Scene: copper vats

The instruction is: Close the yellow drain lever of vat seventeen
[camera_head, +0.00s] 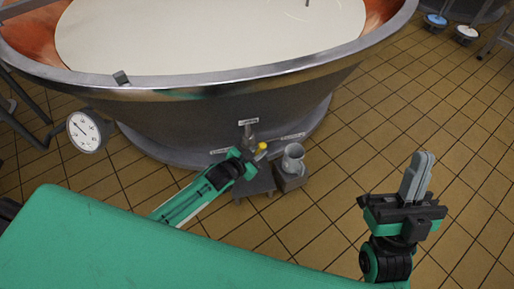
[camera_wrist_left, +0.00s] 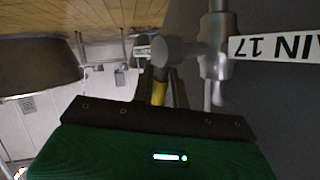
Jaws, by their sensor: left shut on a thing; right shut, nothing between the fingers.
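The vat (camera_head: 200,115) is a large copper-lined tub with a steel rim, filled with pale liquid. The yellow drain lever (camera_head: 261,147) shows at the foot of its front wall. In the left wrist view the yellow lever (camera_wrist_left: 159,92) is between the fingers of my left gripper (camera_wrist_left: 163,88), beside a grey valve (camera_wrist_left: 190,48) and a label reading "IN 17" (camera_wrist_left: 280,46), upside down. My left gripper (camera_head: 247,158) is shut on the lever; the fingers partly hide it. My right gripper (camera_head: 418,178) is shut and empty, above the tiled floor at the right.
A metal jug (camera_head: 292,158) stands on a small grey block (camera_head: 290,180) just right of the lever. A round dial gauge (camera_head: 84,131) is at the vat's left side. The tiled floor (camera_head: 400,110) at the right is mostly clear.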

